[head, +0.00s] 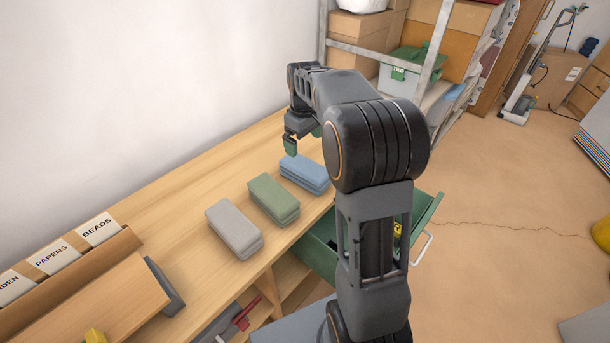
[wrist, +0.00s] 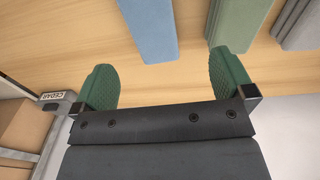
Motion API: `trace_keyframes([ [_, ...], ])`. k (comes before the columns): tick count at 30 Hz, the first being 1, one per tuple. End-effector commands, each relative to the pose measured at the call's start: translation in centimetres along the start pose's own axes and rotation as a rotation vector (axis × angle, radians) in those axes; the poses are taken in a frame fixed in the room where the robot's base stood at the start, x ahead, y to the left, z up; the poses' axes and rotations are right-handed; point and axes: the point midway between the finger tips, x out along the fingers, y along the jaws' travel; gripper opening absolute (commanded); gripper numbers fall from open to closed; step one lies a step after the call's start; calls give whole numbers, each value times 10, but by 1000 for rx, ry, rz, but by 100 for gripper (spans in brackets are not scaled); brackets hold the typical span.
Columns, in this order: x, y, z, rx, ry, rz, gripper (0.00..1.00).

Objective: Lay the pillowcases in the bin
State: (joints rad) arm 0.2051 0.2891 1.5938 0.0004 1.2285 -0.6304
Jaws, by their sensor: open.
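Three folded cloth stacks lie in a row on the wooden bench: a grey one (head: 234,228), a green one (head: 274,199) and a blue one (head: 304,174). My gripper (head: 291,146) is open and empty above the bench, just beyond the blue stack. In the wrist view my gripper (wrist: 165,72) has its green fingers spread over bare wood. The blue stack (wrist: 150,28) lies beyond the fingertips, with the green (wrist: 236,20) and grey (wrist: 300,25) stacks to its right. A green open bin or drawer (head: 431,209) projects below the bench front, partly hidden by my arm.
A wooden file box (head: 90,268) with labelled cards stands at the bench's left. A metal shelf (head: 436,45) behind holds cardboard boxes and a green-lidded bin (head: 405,75). A label reading CEDAR (wrist: 54,96) shows on the shelf. The floor at right is mostly clear.

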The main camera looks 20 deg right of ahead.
Motion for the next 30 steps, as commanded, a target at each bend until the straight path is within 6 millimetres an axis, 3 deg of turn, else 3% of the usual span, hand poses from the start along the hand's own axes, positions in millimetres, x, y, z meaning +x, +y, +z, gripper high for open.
trace_keyframes([
  [5, 22, 18, -10, -40, -24, -17, 100],
  [15, 80, 18, -10, -51, -28, -21, 100],
  [26, 106, 18, -10, -50, -26, -20, 100],
  [30, 124, 16, -10, -50, -27, -20, 100],
])
